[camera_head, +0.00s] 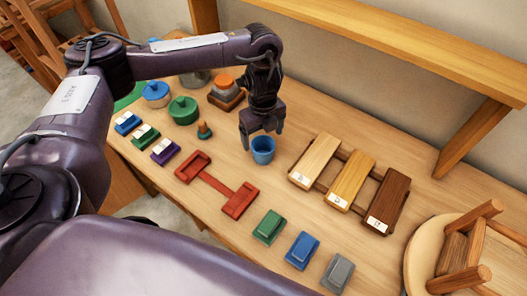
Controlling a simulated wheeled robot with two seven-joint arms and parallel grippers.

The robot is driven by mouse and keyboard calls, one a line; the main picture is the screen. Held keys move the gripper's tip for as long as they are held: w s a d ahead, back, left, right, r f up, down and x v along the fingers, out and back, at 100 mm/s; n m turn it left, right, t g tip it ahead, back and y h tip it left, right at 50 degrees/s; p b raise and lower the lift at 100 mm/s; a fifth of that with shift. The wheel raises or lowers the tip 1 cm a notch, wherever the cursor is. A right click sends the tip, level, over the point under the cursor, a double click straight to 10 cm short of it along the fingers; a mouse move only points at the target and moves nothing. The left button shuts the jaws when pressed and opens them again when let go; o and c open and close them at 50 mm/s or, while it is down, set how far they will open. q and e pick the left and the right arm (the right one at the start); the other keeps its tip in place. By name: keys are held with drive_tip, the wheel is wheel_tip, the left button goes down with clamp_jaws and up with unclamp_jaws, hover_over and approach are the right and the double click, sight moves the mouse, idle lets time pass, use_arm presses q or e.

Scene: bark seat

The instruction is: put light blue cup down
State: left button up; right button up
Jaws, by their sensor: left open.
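The light blue cup (263,152) stands upright on the wooden table, near the middle of the view. My left gripper (262,140) points down just above and around the cup's rim, with its fingers apart. Its jaws are open and not closed on the cup. The far side of the cup's rim is partly hidden by the gripper. My right gripper is not in view.
Wooden blocks on a rack (350,180) stand right of the cup. A red two-tray piece (215,184) lies to the left. Green (268,226), blue (302,250) and grey (337,272) blocks line the front.

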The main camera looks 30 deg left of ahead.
sight(263, 142)
use_arm(q)
wheel_tip(263, 142, down, 5)
drive_tip(key=shift+w+f+b, duration=0.15)
drive_tip(key=shift+f+b, duration=0.05)
drive_tip(key=shift+b, duration=0.3)
drive_tip(key=c, duration=1.1)
drive_tip(key=shift+r, duration=0.1)
drive_tip(key=shift+w+a+r, duration=0.1)
drive_tip(key=shift+r, duration=0.45)
drive_tip(key=shift+r+p, duration=2.2)
drive_tip(key=shift+r, duration=7.2)
